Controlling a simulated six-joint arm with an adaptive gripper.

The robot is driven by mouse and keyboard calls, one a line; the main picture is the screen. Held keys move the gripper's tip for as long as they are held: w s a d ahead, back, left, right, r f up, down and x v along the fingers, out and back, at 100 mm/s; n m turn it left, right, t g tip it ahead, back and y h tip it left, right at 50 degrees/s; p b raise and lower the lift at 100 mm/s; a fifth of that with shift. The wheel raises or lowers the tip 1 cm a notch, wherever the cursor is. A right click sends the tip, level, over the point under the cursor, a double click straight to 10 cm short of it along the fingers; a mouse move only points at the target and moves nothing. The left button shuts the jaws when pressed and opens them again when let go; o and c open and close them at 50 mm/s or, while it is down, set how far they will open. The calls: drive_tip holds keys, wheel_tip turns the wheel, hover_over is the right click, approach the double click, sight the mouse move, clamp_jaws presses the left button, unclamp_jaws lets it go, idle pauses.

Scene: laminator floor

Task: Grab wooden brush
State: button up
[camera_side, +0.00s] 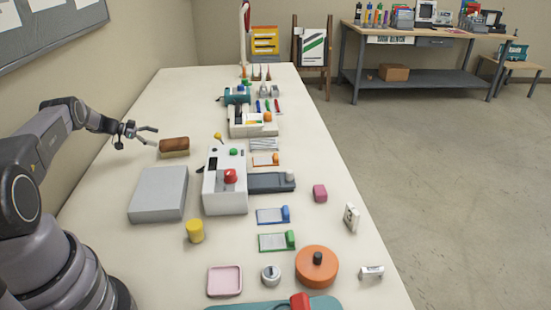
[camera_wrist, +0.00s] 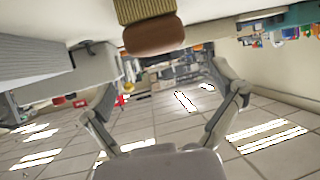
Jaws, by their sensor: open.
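The wooden brush (camera_side: 174,142) lies on the cream table at its left side, brown wooden back up and pale bristles down. My gripper (camera_side: 155,136) is open and empty, just left of the brush in the side view, and its fingers point toward it. In the wrist view the brush (camera_wrist: 155,36) shows at the top middle, with its brown back and yellowish bristles. There it sits beyond the two spread fingers of my gripper (camera_wrist: 162,88), apart from them.
A flat grey box (camera_side: 158,194) lies in front of the brush. A white machine with a red button (camera_side: 224,181) stands to the right of that box, and a yellow cylinder (camera_side: 195,231) stands nearer. The table behind the brush at the left is clear.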

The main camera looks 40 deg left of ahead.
sight(172, 141)
drive_tip(key=x, duration=0.6)
drive_tip(key=shift+w+d, duration=0.15)
drive_tip(key=c, duration=1.3)
